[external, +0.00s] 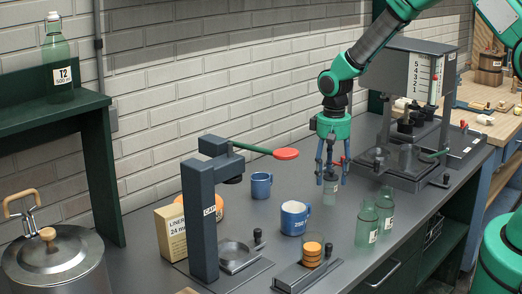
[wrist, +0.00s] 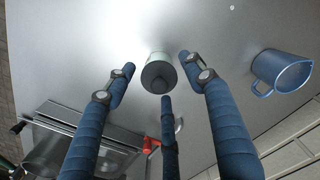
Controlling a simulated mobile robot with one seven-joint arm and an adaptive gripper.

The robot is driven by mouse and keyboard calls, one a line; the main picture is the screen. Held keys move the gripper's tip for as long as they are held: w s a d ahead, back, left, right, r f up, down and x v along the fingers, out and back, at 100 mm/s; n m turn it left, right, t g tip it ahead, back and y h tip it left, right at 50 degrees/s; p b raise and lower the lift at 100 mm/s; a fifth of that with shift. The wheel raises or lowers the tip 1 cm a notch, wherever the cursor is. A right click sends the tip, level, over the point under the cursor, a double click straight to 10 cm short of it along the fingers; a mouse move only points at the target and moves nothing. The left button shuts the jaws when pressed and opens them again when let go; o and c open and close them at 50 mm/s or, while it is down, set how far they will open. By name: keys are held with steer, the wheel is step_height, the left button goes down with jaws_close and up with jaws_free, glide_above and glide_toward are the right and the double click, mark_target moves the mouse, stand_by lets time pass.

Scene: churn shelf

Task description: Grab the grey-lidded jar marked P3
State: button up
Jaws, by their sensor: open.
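A small green glass jar (external: 330,190) with a white label stands on the dark counter below my gripper. Its marking is too small to read. In the wrist view I look down on its dark grey lid (wrist: 159,75), with part of the pale body beyond it. My gripper (external: 331,172) is open and points down, its blue fingers around the top of the jar. In the wrist view two fingertips flank the jar left and right, and a third finger sits at the near side. Gaps show at the sides; I cannot tell whether the third finger touches the lid.
Two green glasses with labels (external: 367,226) stand to the front right. A grey bench device (external: 404,175) with a red knob is close right. Blue mugs (external: 294,217) (external: 261,185) and a crimping press (external: 203,220) with a red-ended lever are left.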

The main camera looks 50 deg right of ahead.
mark_target(330, 187)
steer(key=shift+a+f+b, duration=0.1)
steer(key=shift+f+b, duration=0.3)
steer(key=shift+f, duration=1.95)
steer(key=c, duration=1.3)
